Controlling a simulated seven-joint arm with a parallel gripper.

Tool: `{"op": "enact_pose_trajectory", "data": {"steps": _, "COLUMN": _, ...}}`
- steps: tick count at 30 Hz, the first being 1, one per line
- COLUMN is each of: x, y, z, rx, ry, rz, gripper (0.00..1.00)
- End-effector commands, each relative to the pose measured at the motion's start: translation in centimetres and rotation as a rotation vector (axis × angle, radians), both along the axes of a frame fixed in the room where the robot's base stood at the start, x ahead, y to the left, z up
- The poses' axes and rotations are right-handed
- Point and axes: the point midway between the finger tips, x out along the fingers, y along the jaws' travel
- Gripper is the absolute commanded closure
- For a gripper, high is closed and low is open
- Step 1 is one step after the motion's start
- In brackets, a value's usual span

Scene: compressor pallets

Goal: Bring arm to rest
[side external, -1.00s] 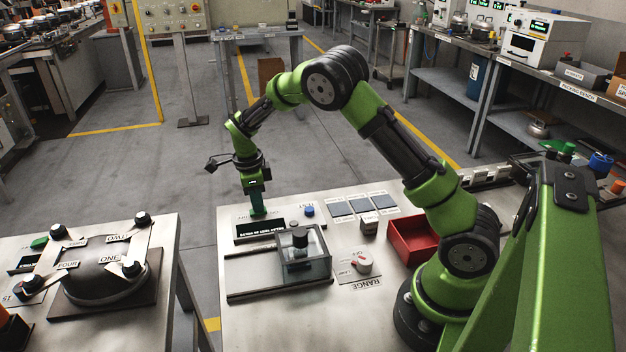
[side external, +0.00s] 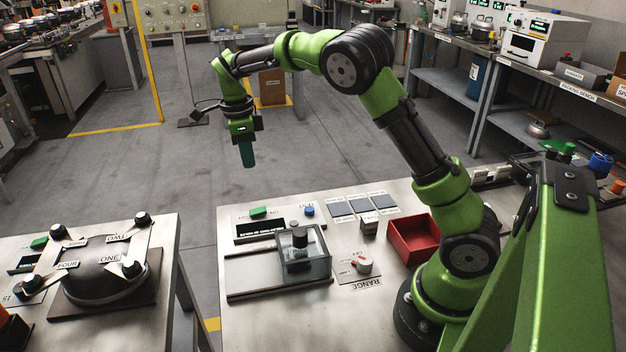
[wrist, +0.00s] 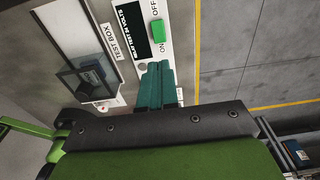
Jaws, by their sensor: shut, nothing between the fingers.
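My gripper (side external: 248,154) hangs in the air above and beyond the far edge of the test table, pointing down. Its teal fingers are shut with nothing between them, and they also show in the wrist view (wrist: 156,84). Below it on the table is the panel with a dark display (side external: 262,229) and a green rocker switch (side external: 258,212). In the wrist view the green switch (wrist: 158,32) sits between the words OFF and ON, nearer OFF. The gripper touches nothing.
A clear-lidded test box (side external: 305,255) with a black knob stands on the table. A range dial (side external: 362,265), a red bin (side external: 412,240) and a blue button (side external: 308,211) are nearby. A second table (side external: 150,318) stands at left. The air around my gripper is free.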

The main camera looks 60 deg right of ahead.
Motion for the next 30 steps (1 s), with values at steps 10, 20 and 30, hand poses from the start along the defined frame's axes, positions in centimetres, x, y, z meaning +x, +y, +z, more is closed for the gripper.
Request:
{"op": "enact_pose_trajectory", "data": {"steps": 10, "x": 0.1, "y": 0.1, "z": 0.9, "rx": 0.001, "ry": -0.001, "rz": 0.002, "gripper": 1.0}}
{"op": "enact_pose_trajectory", "data": {"steps": 20, "x": 0.1, "y": -0.2, "z": 0.2, "rx": 0.0, "ry": -0.001, "rz": 0.19, "gripper": 1.0}}
{"op": "enact_pose_trajectory", "data": {"steps": 30, "x": -5.8, "y": 2.5, "z": 1.9, "rx": 0.082, "ry": -0.131, "rz": 0.965, "gripper": 1.0}}
